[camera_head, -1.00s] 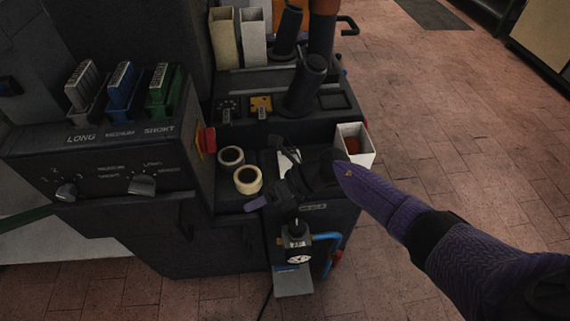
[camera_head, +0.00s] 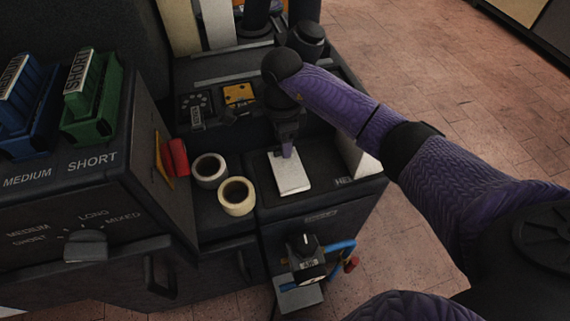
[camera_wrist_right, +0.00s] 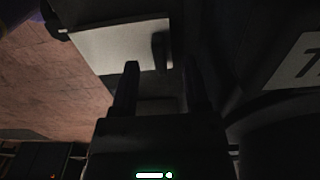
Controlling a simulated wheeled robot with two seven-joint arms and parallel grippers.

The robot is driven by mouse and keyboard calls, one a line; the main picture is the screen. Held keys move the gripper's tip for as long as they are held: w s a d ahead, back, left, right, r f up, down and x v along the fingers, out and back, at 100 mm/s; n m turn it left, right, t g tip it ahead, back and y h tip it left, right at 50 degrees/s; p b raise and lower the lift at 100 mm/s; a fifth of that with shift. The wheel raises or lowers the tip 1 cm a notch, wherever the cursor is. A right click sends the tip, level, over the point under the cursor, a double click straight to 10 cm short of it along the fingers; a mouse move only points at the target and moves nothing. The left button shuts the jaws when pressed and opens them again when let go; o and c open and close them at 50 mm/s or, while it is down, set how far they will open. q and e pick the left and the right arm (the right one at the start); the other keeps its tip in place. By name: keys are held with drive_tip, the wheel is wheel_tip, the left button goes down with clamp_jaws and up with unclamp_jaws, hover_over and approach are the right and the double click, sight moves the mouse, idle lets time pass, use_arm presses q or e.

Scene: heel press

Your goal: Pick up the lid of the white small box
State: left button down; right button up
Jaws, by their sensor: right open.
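The lid, a flat white rectangular piece (camera_head: 292,178), lies on the dark machine top in the head view. My right gripper (camera_head: 287,151) points down over its far end, and I cannot tell whether it touches it. In the right wrist view the two fingers (camera_wrist_right: 161,76) are apart, with a pale panel (camera_wrist_right: 112,46), apparently the lid, beyond them. A dark upright strip shows on that panel. The white small box (camera_head: 357,158) stands at the right edge of the top, partly hidden by my right arm. My left gripper is not in view.
A white roll (camera_head: 209,170) and a cream roll (camera_head: 237,196) stand left of the lid. A red knob (camera_head: 175,157) sticks out of the machine further left. A black dial unit (camera_head: 305,252) juts from the front. Open floor lies to the right.

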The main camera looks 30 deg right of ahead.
drive_tip(key=shift+f, duration=0.95)
drive_tip(key=shift+r, duration=0.3)
clamp_jaws()
